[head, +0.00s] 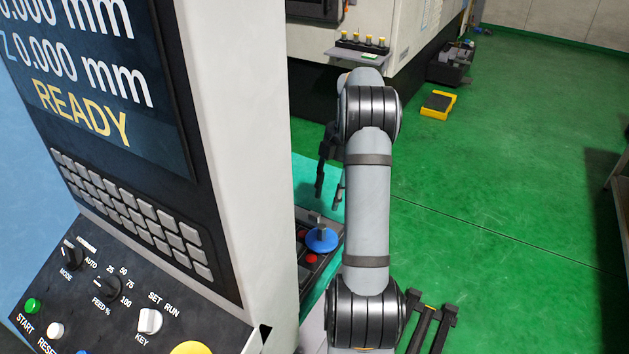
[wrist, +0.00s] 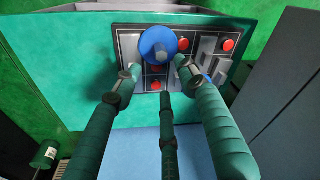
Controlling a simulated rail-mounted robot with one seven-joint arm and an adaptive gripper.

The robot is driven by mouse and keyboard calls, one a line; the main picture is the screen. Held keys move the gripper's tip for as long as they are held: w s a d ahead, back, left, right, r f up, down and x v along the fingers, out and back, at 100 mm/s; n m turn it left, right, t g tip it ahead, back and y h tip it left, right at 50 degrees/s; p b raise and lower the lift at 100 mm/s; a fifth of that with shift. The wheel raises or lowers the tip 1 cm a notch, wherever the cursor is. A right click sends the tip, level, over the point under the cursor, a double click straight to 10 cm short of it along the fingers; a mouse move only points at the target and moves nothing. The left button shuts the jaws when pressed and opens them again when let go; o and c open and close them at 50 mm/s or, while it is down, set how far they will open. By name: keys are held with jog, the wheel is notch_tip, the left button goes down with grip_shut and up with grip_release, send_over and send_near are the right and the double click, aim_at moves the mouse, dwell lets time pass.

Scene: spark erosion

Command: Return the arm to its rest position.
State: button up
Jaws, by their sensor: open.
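My gripper (head: 329,190) hangs at the end of my arm, left of the arm's grey links in the head view, partly hidden by them. Its dark fingers point down and stand apart, with nothing between them. In the wrist view the fingers of my gripper (wrist: 157,72) are spread, green-tinted and empty. Beyond their tips is a blue round piece with a grey post (wrist: 158,44), seated on a dark panel. In the head view this blue piece (head: 321,240) sits below the fingertips, apart from them.
The dark panel (wrist: 128,45) carries red round pieces (wrist: 183,44) and grey blocks. A large control console (head: 235,150) reading READY fills the left. A machine with a small shelf (head: 358,55) of yellow-topped pieces stands behind. A yellow box (head: 438,104) lies on the open green floor at right.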

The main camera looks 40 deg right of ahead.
aim_at(324, 226)
jog(key=shift+f, duration=0.1)
jog(key=f, duration=0.3)
jog(key=a+f, duration=0.1)
jog(key=f, duration=0.3)
jog(key=a+f+p, duration=0.1)
jog(key=f, duration=0.3)
jog(key=shift+w, duration=0.3)
jog(key=shift+f, duration=0.3)
jog(key=shift+r+b, duration=0.45)
jog(key=shift+r, duration=1.3)
